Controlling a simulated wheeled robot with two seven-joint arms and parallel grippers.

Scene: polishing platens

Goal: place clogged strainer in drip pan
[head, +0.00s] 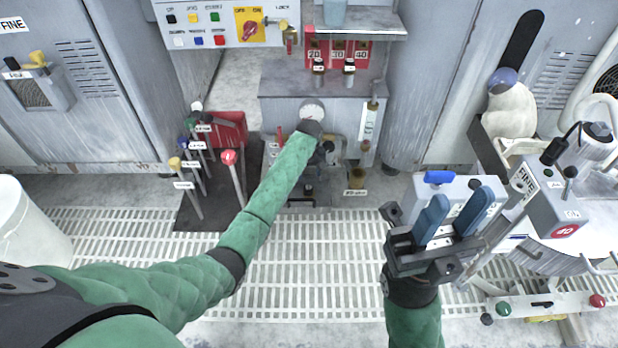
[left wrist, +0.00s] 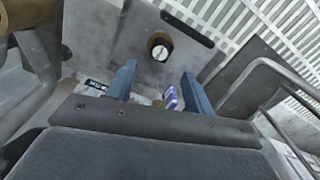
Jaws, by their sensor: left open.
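My left gripper (head: 320,152) reaches down below the round gauge at the middle of the back cabinet; its own forearm partly hides its fingers in the head view. In the left wrist view its two blue fingers (left wrist: 158,82) stand apart with nothing visibly clamped. Beyond them lie a small blue-and-white item (left wrist: 171,97) and a brass-coloured piece (left wrist: 157,103), both partly hidden. I cannot clearly identify the clogged strainer or the drip pan. A small brass cup-like part (head: 356,178) sits right of the left gripper.
Levers with coloured knobs (head: 229,157) stand left of the left arm. A grey machine (head: 560,195) crowds the right. The floor grating (head: 310,260) is clear in the middle.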

